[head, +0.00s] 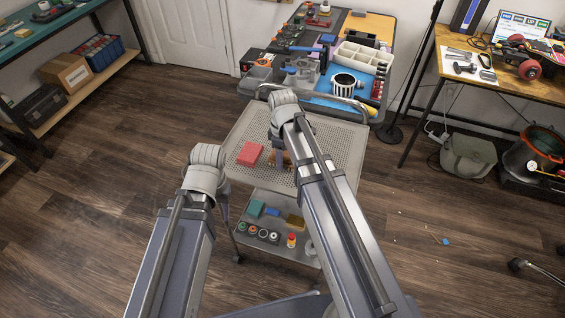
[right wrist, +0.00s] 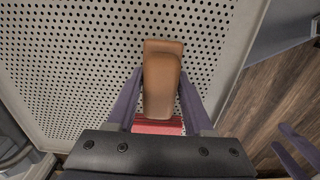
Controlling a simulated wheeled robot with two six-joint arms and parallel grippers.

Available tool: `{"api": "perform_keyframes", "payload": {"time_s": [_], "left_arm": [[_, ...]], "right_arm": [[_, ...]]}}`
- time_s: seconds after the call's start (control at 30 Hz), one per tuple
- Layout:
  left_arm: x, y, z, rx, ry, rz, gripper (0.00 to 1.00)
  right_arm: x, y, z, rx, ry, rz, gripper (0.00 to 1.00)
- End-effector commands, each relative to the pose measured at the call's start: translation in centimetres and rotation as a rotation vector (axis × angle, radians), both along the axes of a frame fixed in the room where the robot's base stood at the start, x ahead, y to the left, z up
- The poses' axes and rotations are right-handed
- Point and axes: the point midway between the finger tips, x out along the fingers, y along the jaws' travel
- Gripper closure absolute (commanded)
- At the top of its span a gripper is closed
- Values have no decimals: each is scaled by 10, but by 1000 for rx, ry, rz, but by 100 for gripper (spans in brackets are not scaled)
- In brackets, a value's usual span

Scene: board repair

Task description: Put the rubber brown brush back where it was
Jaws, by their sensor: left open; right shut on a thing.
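The brown brush (right wrist: 162,82) is between the two purple fingers of my right gripper (right wrist: 160,78) in the right wrist view, over the perforated cart top. In the head view my right gripper (head: 277,142) is over the cart's top shelf (head: 320,140), and its arm hides most of the brush. I cannot tell whether the brush touches the shelf. A red patch shows just below the brush in the right wrist view; I cannot tell what it belongs to. My left gripper (head: 224,208) is open and empty beside the cart's left edge; its fingers show in the right wrist view (right wrist: 297,150).
A red block (head: 249,154) lies on the top shelf, left of my right gripper. The lower shelf holds several small items (head: 262,232). A crowded workbench (head: 340,82) stands behind the cart. The rest of the top shelf is mostly clear, with wooden floor (head: 90,190) to the left.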

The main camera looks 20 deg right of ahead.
Motion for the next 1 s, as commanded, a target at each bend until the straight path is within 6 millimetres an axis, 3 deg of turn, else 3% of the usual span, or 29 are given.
{"api": "perform_keyframes", "payload": {"time_s": [0.4, 0.43, 0.67, 1.0], "left_arm": [[0, 0, -6, 0, 0, 0, 50], [0, 0, -5, 0, 0, 0, 50], [0, 0, -4, 0, 0, 0, 50], [0, 0, -3, 0, 0, 0, 50]], "right_arm": [[0, 0, -6, 0, 0, 0, 93], [0, 0, -5, 0, 0, 0, 45], [0, 0, -4, 0, 0, 0, 19], [0, 0, -2, 0, 0, 0, 18]]}}
